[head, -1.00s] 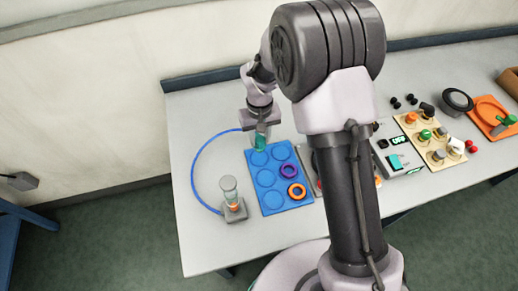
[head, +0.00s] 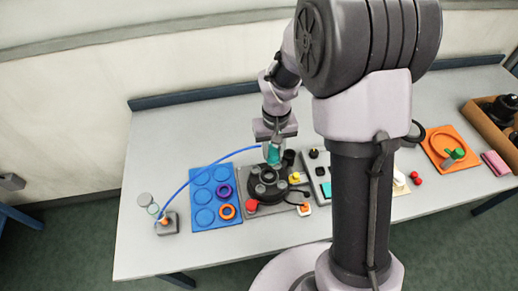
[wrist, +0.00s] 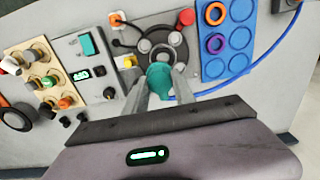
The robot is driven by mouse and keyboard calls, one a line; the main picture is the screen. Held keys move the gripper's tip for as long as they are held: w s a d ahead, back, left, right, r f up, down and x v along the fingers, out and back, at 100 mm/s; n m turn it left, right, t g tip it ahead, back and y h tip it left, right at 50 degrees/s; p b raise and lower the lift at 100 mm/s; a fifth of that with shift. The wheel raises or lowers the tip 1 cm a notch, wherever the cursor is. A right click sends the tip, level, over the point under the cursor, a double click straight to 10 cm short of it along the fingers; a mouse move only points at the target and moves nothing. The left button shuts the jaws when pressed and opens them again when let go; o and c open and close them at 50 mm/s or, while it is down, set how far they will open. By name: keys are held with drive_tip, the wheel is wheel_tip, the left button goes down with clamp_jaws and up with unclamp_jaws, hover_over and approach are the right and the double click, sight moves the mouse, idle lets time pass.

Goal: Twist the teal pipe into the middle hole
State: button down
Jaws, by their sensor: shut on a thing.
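My gripper (head: 272,142) is shut on the teal pipe (head: 273,155). The pipe points downward and is held at the back of a black round fixture (head: 254,193) on a grey plate. In the wrist view, the teal pipe (wrist: 160,76) sits between the two fingers of my gripper (wrist: 161,82), with the fixture (wrist: 170,38) just beyond it. A grey ring shows on the fixture beside the pipe. The pipe's lower end is hidden, and I cannot tell whether it touches the fixture or which hole is the middle one.
A blue tray (head: 201,212) with round recesses holds a purple ring (head: 223,190) and an orange ring (head: 227,211). A blue hose (head: 208,169) arcs from a grey block (head: 167,223) towards my gripper. Red knob (head: 251,206) and yellow part (head: 294,178) stand near the fixture.

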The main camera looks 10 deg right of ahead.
sight(270, 165)
drive_tip(key=shift+a+f, duration=0.15)
drive_tip(key=shift+f, duration=0.05)
drive_tip(key=f+b, duration=0.2)
drive_tip(key=f, duration=0.1)
drive_tip(key=f+b, duration=0.1)
drive_tip(key=b, duration=0.1)
drive_tip(key=shift+a+f, duration=0.25)
drive_tip(key=shift+f, duration=0.15)
drive_tip(key=shift+f+b, duration=0.35)
drive_tip(key=shift+f, duration=0.05)
drive_tip(key=shift+f, duration=0.1)
drive_tip(key=shift+w+f, duration=0.1)
drive_tip(key=shift+f+b, duration=0.55)
drive_tip(key=shift+b, duration=0.1)
drive_tip(key=shift+f+b, duration=0.35)
